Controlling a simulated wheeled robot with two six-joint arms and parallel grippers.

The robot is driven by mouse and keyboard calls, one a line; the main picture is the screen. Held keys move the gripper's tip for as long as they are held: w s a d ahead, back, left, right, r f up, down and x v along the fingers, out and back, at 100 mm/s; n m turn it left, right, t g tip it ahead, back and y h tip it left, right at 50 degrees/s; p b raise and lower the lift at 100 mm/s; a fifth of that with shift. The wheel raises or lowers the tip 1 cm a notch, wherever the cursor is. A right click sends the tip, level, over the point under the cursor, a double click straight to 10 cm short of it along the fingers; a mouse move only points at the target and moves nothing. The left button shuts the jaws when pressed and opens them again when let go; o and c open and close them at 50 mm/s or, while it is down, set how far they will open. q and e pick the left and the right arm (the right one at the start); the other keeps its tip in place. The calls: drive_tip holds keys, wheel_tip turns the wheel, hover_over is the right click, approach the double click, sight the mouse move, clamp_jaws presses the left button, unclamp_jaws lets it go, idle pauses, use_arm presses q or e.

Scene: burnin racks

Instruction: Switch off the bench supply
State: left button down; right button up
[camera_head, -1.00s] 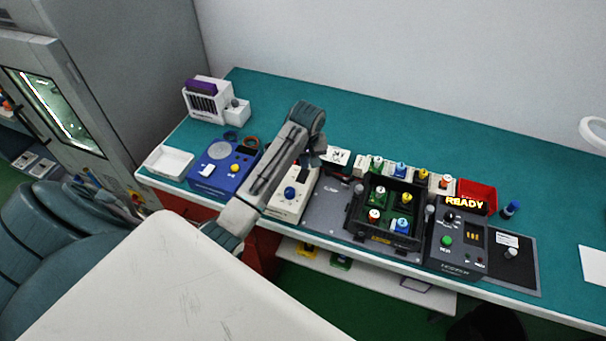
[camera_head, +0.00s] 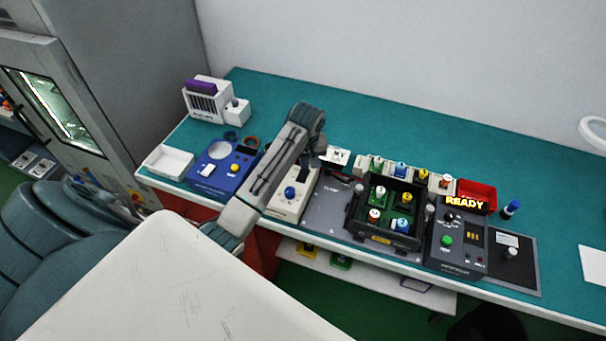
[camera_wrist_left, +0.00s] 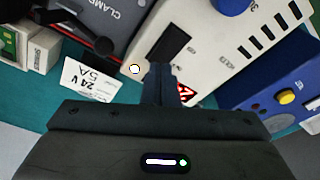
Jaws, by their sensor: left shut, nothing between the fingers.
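The bench supply is a cream box (camera_head: 286,207) with a blue knob, left of the grey fixture plate. In the left wrist view its panel (camera_wrist_left: 215,50) shows a black rectangular part (camera_wrist_left: 168,42) that looks like a switch, a small pale round lamp (camera_wrist_left: 135,69), slots and a partly hidden red display (camera_wrist_left: 184,92). My left gripper (camera_head: 316,160) is over the far end of the supply. In the left wrist view its fingers (camera_wrist_left: 160,72) are shut and empty, their tips just short of the black part; contact cannot be told. My right gripper is not in view.
A white card (camera_wrist_left: 92,78) marked 24 V 5 A stands beside the supply. A blue unit (camera_head: 222,167) with a yellow button is to the left. A clamp fixture (camera_head: 356,215) holding several coloured parts and a READY console (camera_head: 458,245) are to the right.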

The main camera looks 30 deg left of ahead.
sight(305, 171)
use_arm(q)
drive_tip(key=shift+f, duration=0.7)
drive_tip(key=shift+r, duration=0.15)
wheel_tip(305, 171, up, 2)
drive_tip(key=shift+p, duration=0.35)
drive_tip(key=shift+r, duration=2.4)
drive_tip(key=shift+s+f, duration=0.1)
